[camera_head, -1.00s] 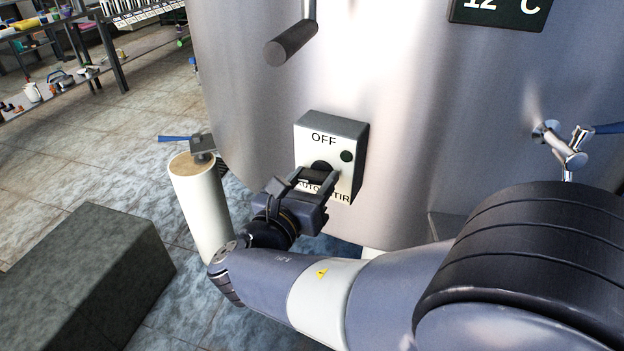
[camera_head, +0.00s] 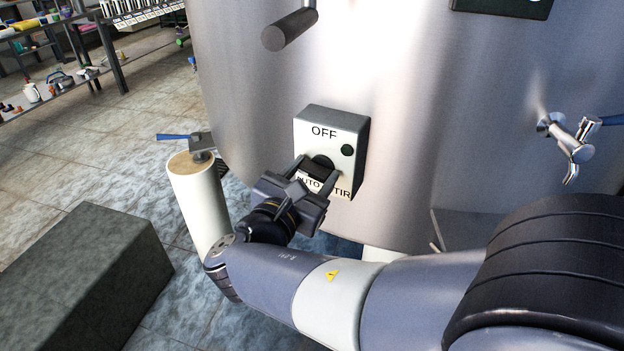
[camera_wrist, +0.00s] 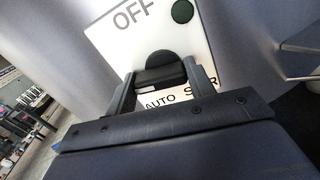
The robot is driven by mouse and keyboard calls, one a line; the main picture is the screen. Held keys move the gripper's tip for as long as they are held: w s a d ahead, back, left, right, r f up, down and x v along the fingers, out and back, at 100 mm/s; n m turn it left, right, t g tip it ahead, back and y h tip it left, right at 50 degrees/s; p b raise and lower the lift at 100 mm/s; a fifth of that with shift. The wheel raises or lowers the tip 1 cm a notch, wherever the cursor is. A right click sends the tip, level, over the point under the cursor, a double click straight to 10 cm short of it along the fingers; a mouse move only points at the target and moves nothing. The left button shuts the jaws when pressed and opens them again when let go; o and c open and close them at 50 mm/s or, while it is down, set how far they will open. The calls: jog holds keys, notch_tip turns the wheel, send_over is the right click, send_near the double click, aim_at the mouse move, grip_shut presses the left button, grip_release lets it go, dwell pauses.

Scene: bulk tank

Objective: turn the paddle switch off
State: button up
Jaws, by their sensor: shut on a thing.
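The paddle switch (camera_wrist: 160,68) is a black knob on a white-faced switch box (camera_head: 343,138) on the tank's front. The box is marked OFF above the knob and AUTO and STIR below it; a dark green round spot sits at its upper right. In the wrist view the black paddle lies crosswise between the fingers. My gripper (camera_head: 313,170) is at the box with its fingers shut on the paddle, and it also shows in the wrist view (camera_wrist: 160,85). My gripper hides part of the lower labels in the head view.
The metal tank (camera_head: 420,110) fills the back. A dark handle (camera_head: 288,30) juts out above the box, and a tap (camera_head: 570,140) is at the right. A pale post with a blue-handled valve (camera_head: 197,200) stands left of my gripper. A dark block (camera_head: 85,275) lies at the lower left.

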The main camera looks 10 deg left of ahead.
jog(key=m+b, duration=0.2)
jog(key=m, duration=0.1)
jog(key=shift+f+m, duration=0.15)
jog(key=shift+m, duration=0.25)
jog(key=m+b, duration=0.4)
jog(key=shift+d+m, duration=0.1)
jog(key=shift+m, duration=0.2)
jog(key=m+b, duration=0.5)
jog(key=shift+d+r+m+b, duration=0.1)
jog(key=shift+r+m+b, duration=0.1)
jog(key=shift+m+b, duration=0.9)
jog(key=o, duration=1)
jog(key=shift+r, duration=0.1)
jog(key=shift+s, duration=0.1)
